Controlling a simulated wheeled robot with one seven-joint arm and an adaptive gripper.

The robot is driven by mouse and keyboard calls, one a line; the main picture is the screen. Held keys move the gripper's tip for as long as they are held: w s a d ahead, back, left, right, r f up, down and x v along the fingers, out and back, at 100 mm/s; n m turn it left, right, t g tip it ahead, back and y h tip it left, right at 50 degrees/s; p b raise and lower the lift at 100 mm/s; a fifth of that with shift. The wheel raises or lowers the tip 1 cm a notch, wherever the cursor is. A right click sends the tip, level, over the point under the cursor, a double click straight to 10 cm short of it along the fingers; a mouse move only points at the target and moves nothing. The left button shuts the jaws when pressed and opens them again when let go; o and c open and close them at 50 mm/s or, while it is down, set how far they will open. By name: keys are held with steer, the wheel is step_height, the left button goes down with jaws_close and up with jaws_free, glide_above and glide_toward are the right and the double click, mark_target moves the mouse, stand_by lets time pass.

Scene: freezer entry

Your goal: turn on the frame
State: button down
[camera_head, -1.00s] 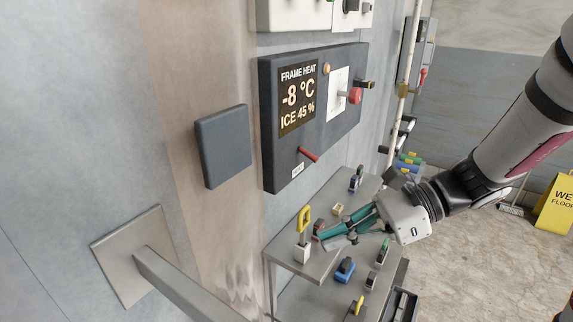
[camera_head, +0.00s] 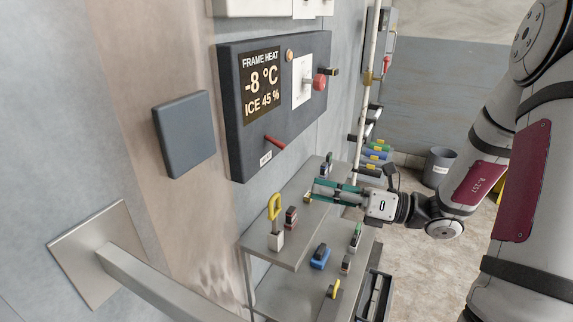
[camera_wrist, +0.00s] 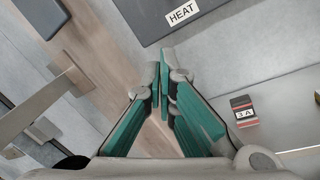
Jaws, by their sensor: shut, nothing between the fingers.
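The dark frame heat panel (camera_head: 238,135) is on the wall. Its screen (camera_head: 262,85) reads "FRAME HEAT -8 °C ICE 45 %". A red lever (camera_head: 274,143) sticks out low on the panel, above a small label; the label, reading "HEAT" (camera_wrist: 182,13), shows at the top of the wrist view. A red knob (camera_head: 319,83) and a round amber light (camera_head: 289,55) are higher on the panel. My gripper (camera_head: 312,191) is shut and empty, below and right of the panel, over the shelf. In the wrist view its fingertips (camera_wrist: 160,68) meet just below the panel's edge.
A steel shelf unit (camera_head: 252,250) below holds a yellow-handled tool (camera_head: 275,208), a blue block (camera_head: 320,257) and other small items. A red and black "3A" block (camera_wrist: 243,111) lies close by. A grey pad (camera_head: 185,135) and a metal bar (camera_head: 165,282) are left. A grey bin (camera_head: 438,167) stands behind.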

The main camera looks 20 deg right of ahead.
mark_target(275, 142)
steer(key=shift+a, duration=0.1)
steer(key=p+x, duration=0.1)
steer(key=x, duration=0.8)
steer(key=shift+w+a, duration=0.15)
steer(key=shift+a, duration=0.2)
steer(key=shift+w+d+r+p, duration=0.25)
steer(key=shift+d+r, duration=0.35)
steer(key=shift+r, duration=0.2)
steer(key=shift+w+d+r+p, duration=0.25)
steer(key=shift+d+r, duration=0.35)
steer(key=shift+r, duration=0.15)
steer(key=shift+s+r, duration=0.1)
steer(key=shift+d+r+g+h+p, duration=0.15)
steer(key=shift+g+h+p, duration=0.15)
steer(key=shift+p, duration=0.3)
